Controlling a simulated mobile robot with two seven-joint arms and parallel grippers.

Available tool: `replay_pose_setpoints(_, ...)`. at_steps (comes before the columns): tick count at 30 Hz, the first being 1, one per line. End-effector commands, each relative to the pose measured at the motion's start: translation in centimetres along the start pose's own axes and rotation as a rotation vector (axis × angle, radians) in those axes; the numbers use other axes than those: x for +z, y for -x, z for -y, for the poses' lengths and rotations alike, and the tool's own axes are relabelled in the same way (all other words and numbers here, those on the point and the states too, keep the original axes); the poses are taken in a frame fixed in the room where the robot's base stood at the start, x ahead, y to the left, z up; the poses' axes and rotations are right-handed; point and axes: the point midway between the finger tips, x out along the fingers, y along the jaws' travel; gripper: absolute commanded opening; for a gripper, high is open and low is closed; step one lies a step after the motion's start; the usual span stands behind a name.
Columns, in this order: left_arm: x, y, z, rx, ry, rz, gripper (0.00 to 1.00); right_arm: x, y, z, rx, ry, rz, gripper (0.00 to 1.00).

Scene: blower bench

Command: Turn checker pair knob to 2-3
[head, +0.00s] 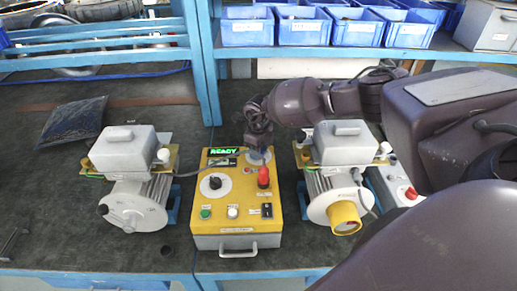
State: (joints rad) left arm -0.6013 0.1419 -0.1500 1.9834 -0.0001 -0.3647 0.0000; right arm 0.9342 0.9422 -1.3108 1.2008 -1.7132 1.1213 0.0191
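The yellow checker box (237,215) stands on the bench in the middle, with a green READY display (224,151). A black knob (215,183) sits on a white dial at its left. A second white dial (257,160) at the upper right is partly hidden under my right gripper (260,146). The dial labels are too small to read, so I cannot tell which is the pair knob or where it points. My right gripper points down over the second dial; its fingers are dark and small, and contact is unclear. My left gripper is not in view.
A red knob (263,177), green button (205,214), white button (233,212) and black switch (267,210) are on the box. Blower motors stand at left (133,200) and right (325,200). A dark bag (73,122) lies at left. Blue bins (247,27) line the shelf.

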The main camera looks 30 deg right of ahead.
Motion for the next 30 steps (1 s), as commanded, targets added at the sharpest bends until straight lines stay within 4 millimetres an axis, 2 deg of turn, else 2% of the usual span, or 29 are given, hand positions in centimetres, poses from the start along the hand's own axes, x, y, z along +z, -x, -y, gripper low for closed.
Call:
replay_pose_setpoints(15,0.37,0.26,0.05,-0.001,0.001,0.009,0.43,0.07,0.11,0.06,-0.001,-0.025,0.001,0.16)
replay_pose_setpoints(16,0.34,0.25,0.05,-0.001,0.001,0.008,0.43,0.07,0.11,0.05,-0.001,-0.024,0.002,0.41)
replay_pose_setpoints(21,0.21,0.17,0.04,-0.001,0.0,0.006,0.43,0.06,0.09,0.05,-0.001,-0.024,0.001,0.65)
replay_pose_setpoints(30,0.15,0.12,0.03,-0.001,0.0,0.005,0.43,0.04,0.23,0.03,-0.001,-0.023,0.001,0.65)
